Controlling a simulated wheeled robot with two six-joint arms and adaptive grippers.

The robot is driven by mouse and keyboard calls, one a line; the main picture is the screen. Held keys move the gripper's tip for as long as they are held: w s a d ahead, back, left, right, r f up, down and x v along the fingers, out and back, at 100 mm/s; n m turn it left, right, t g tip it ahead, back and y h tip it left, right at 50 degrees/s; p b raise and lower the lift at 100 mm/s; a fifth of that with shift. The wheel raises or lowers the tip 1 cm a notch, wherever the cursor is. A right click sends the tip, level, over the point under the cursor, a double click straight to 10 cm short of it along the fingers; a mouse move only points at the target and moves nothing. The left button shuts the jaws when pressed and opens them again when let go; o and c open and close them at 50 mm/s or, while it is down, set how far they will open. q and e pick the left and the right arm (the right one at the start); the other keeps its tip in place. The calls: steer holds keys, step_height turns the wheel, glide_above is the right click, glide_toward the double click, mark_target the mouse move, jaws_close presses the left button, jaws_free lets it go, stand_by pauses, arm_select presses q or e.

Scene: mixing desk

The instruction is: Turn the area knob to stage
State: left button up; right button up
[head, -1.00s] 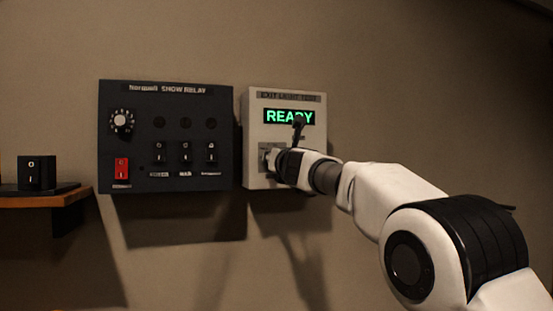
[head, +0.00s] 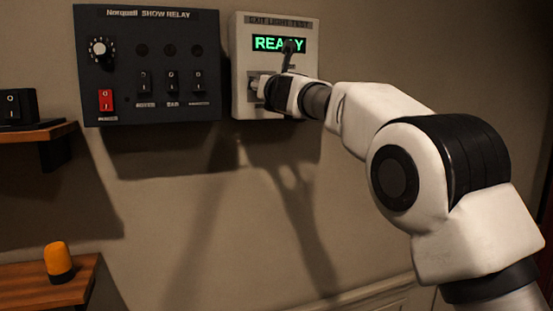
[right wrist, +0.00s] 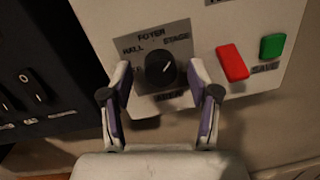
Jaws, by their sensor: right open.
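The area knob (right wrist: 160,70) is a round black dial on a grey plate marked HALL, FOYER and STAGE, on the white Exit Light Test box (head: 244,60). A pale mark on the knob slants to the upper right, roughly toward the STAGE label. My right gripper (right wrist: 160,74) is open, with one fingertip on each side of the knob. A small gap shows between each fingertip and the knob. In the head view the right gripper hides much of the plate. The box's green display (head: 266,43) reads READY, partly covered by my gripper. My left gripper is not in view.
Right of the knob are a red switch (right wrist: 232,62) and a green button (right wrist: 272,47). The dark Show Relay panel (head: 150,105) hangs to the left, with a dial, a red rocker and black rockers. Wooden shelves stand at left; the lower carries an orange beacon (head: 58,262).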

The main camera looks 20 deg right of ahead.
steer(key=s+d+f+n+g+y+b, duration=0.15)
steer(key=s+n, duration=0.25)
steer(key=n, duration=1.1)
steer(key=s+n+y+b, duration=0.2)
steer(key=s+n+b, duration=0.15)
steer(key=n, duration=1.05)
steer(key=w+d+f+g+h, duration=0.1)
steer(key=w+f+g, duration=0.1)
steer(key=f, duration=1.4)
steer(key=w+d+f+n+g+h+b, duration=0.1)
steer(key=w+f+g, duration=0.1)
steer(key=f, duration=1.4)
steer(key=shift+w+d+h, duration=0.2)
steer(key=shift+d+h, duration=0.15)
